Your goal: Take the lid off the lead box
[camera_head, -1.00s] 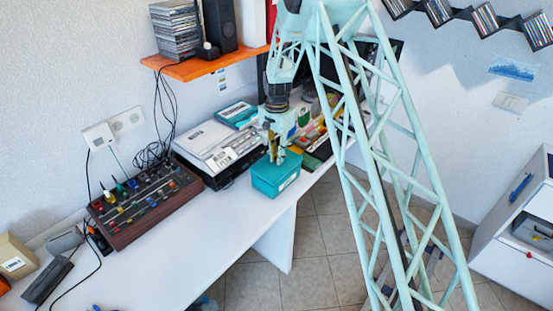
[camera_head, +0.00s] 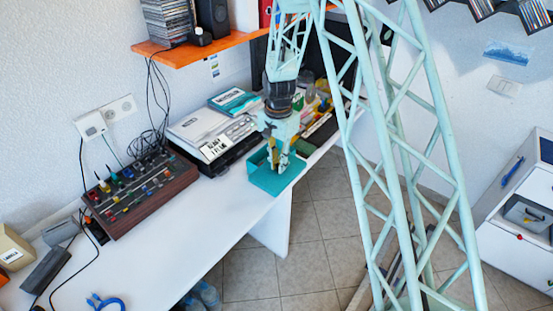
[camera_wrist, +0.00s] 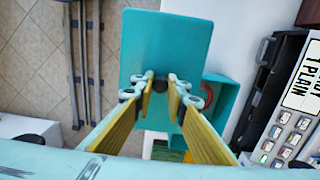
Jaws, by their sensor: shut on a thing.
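The teal lid (camera_head: 276,180) is off the box and hangs in front of it, towards the table's front edge. In the wrist view the lid (camera_wrist: 165,45) is a flat plate with a dark knob in the middle of one side. My gripper (camera_head: 280,168) is shut on that knob; the yellow-padded fingers show in the wrist view (camera_wrist: 160,86). The teal lead box (camera_head: 258,157) stands on the table behind the lid, its top at least partly open. In the wrist view its open rim (camera_wrist: 224,96) shows beside the lid. The lid and gripper hide much of the box.
A white label machine (camera_head: 208,138) stands close behind and left of the box. A brown rack of tools (camera_head: 140,196) is farther left. An orange shelf (camera_head: 185,52) hangs above.

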